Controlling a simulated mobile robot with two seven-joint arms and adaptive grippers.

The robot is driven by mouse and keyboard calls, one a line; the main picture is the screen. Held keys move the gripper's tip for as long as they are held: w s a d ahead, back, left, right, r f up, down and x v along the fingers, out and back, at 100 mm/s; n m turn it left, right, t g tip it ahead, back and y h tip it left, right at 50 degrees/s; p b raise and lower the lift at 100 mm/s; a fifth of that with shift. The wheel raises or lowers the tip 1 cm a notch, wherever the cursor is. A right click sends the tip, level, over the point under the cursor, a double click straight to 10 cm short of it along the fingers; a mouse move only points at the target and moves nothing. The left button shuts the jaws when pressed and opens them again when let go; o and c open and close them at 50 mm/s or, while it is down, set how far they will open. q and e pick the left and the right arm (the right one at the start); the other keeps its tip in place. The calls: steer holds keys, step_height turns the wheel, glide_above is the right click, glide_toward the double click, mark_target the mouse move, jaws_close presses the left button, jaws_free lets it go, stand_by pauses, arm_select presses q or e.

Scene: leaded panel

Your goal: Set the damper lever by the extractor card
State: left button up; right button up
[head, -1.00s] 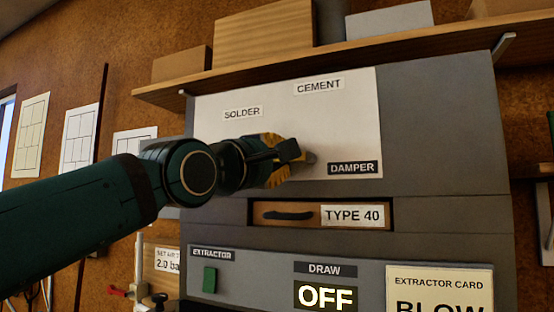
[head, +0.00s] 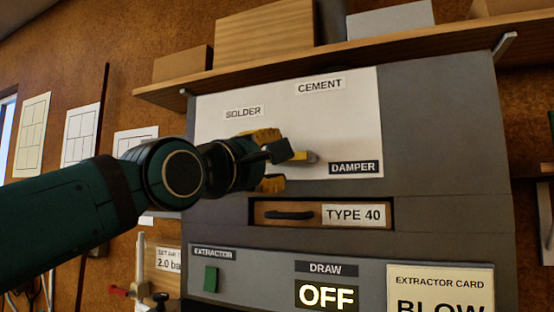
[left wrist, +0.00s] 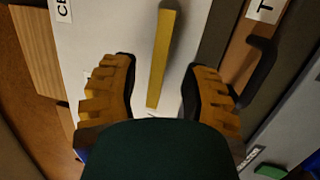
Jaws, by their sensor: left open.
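The damper lever (head: 301,157) is a yellow bar on the white panel (head: 345,125), above and left of the DAMPER label (head: 353,168). In the head view it lies about level, its left part hidden behind my gripper. My left gripper (head: 270,160) is open in front of the panel. In the left wrist view the lever (left wrist: 161,58) runs between the spread fingers, with a gap on both sides. The extractor card (head: 440,290) is at the lower right, its lower part cut off; "BLOW" is readable. My right gripper is not in view.
SOLDER (head: 243,112) and CEMENT (head: 320,86) labels are on the panel. Below are a TYPE 40 drawer (head: 285,212) with a dark handle, a green extractor switch (head: 210,279) and a DRAW display (head: 326,295) reading OFF. A wooden shelf (head: 440,43) overhangs the panel.

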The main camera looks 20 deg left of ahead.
arm_select(q)
steer(key=v, duration=1)
